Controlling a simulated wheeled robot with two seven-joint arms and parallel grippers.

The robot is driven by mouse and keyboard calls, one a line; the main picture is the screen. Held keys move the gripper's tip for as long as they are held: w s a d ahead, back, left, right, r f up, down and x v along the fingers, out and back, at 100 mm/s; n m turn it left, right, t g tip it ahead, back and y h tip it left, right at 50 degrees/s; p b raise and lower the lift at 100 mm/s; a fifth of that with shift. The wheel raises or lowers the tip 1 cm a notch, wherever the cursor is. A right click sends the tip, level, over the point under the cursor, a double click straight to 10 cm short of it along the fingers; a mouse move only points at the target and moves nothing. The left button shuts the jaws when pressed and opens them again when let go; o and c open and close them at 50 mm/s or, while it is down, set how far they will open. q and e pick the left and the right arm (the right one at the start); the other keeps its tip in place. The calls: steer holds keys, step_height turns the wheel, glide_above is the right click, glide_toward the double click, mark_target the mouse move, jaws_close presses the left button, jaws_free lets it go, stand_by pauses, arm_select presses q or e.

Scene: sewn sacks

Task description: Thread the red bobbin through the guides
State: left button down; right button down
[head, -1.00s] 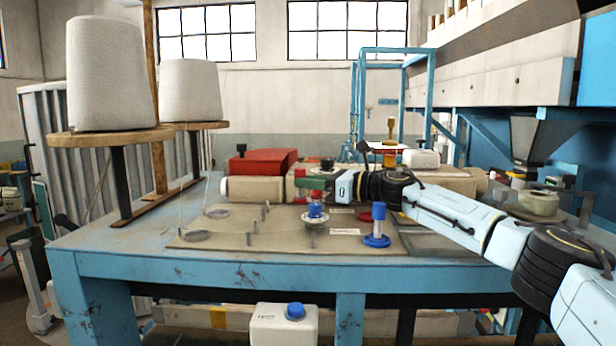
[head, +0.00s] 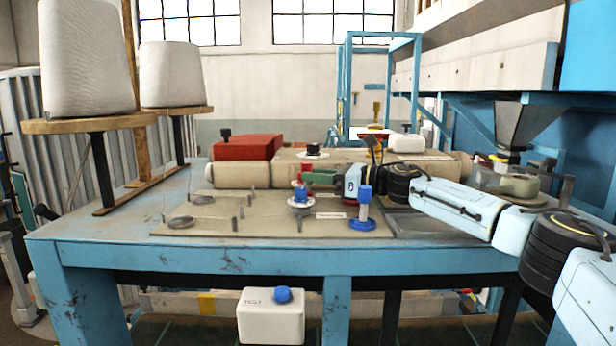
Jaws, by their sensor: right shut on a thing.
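My right gripper (head: 318,178) reaches in from the right over the tan board (head: 210,228). Its green jaws are shut on a small red piece, which appears to be the red bobbin (head: 306,169); the jaws hide part of it. Just below and left of the jaws, a blue spool (head: 301,195) stands on a white disc, with some red at its top; I cannot tell whether it touches the jaws. Several thin grey guide pins (head: 235,224) stand on the board, and thin thread runs near them. My left gripper is not in view.
A blue bobbin on a blue base (head: 363,223) stands right of the board's middle, close to my right wrist. Large white thread cones (head: 82,60) stand on wooden shelves at left. Tan sacks and a red box (head: 247,148) lie behind. The blue table's front edge (head: 200,258) is clear.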

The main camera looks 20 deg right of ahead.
steer(key=shift+s+d, duration=0.2)
steer(key=shift+d, duration=0.25)
steer(key=shift+s+d, duration=0.2)
steer(key=shift+d, duration=0.25)
steer(key=shift+d+r, duration=0.1)
steer(key=shift+r, duration=1.65)
